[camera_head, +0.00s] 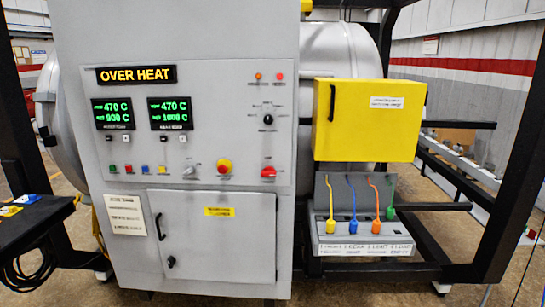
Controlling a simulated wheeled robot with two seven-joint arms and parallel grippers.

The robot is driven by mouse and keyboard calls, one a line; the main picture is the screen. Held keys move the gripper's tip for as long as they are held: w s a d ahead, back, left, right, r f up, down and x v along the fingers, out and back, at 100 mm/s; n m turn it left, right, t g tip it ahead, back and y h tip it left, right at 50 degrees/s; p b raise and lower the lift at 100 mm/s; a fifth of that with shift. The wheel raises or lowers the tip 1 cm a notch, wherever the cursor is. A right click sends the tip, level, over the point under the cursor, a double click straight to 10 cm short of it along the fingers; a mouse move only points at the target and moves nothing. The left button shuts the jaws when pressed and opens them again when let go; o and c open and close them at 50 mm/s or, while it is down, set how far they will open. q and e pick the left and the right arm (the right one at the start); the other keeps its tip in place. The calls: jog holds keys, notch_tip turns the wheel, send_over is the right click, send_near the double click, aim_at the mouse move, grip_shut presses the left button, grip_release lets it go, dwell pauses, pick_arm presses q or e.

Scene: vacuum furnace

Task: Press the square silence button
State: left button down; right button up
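The grey control panel (220,130) of the furnace cabinet faces me. A lit sign (137,74) reads OVER HEAT. Two green displays, left (113,114) and right (170,113), show temperatures, with small dark and light squares below them. Neither of my grippers is in view.
A red emergency knob (224,167) on yellow and a red switch (268,171) are on the panel's right. A closed cabinet door (218,245) is below. A yellow box (368,120) and coloured plugs on a grey holder (345,232) stand right. Black frame posts flank the furnace.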

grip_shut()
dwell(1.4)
